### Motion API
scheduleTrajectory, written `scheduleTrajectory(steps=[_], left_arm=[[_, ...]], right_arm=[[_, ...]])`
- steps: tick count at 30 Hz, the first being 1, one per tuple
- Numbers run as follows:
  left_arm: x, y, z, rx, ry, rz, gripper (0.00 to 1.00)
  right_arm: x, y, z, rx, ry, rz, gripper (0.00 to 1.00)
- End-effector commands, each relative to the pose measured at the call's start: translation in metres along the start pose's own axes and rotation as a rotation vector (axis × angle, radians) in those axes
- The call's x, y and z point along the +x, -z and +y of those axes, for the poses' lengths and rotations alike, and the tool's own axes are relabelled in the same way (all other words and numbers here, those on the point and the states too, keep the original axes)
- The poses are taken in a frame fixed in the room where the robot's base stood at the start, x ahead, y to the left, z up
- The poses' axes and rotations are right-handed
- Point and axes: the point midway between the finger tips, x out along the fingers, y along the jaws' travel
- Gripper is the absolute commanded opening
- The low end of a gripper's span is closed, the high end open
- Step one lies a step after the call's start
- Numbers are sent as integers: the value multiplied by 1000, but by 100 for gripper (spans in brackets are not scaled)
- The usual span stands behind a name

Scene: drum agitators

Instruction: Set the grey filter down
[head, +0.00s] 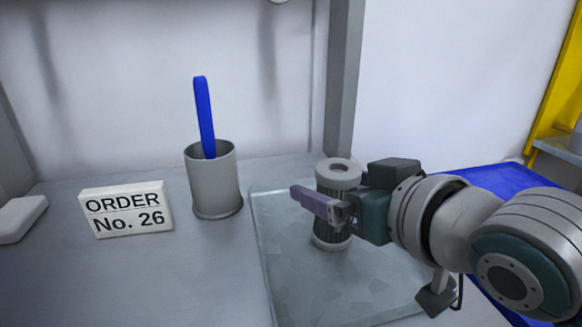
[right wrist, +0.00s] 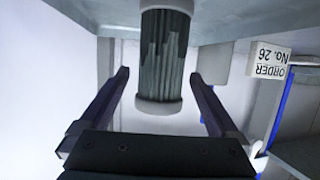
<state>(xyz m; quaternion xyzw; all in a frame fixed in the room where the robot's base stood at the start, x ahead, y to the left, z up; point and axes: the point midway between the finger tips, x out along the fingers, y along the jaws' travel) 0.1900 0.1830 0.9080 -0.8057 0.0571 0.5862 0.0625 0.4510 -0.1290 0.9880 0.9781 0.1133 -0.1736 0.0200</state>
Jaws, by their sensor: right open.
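The grey filter (head: 336,176) is a pleated cylinder with pale ringed end caps. It stands upright on the translucent plate (head: 285,270). My right gripper (head: 322,194) comes in from the right at the filter's height, and its near purple finger crosses in front of the filter. In the right wrist view the filter (right wrist: 164,58) lies between the two open fingers, with a gap on both sides. The far finger is mostly hidden behind the filter in the head view. My left gripper is not in view.
A grey cup (head: 213,185) holding a blue stick (head: 204,115) stands left of the plate. An "ORDER No. 26" sign (head: 127,210) stands further left, by a white block (head: 20,217). A grey post (head: 343,80) rises behind the filter. A blue surface (head: 490,180) lies at right.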

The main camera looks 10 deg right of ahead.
Motion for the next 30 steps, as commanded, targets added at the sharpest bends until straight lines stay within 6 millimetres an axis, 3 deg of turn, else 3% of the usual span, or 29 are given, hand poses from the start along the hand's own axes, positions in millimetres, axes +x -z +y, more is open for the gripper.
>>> scheduleTrajectory(steps=[8, 21, 30], left_arm=[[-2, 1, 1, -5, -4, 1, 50], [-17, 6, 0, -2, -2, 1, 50], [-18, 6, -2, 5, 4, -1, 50]], right_arm=[[-6, 1, 0, 0, 0, 0, 97], [-90, 1, 0, 0, 0, -2, 97], [-119, -2, 0, 1, -4, -16, 97]])
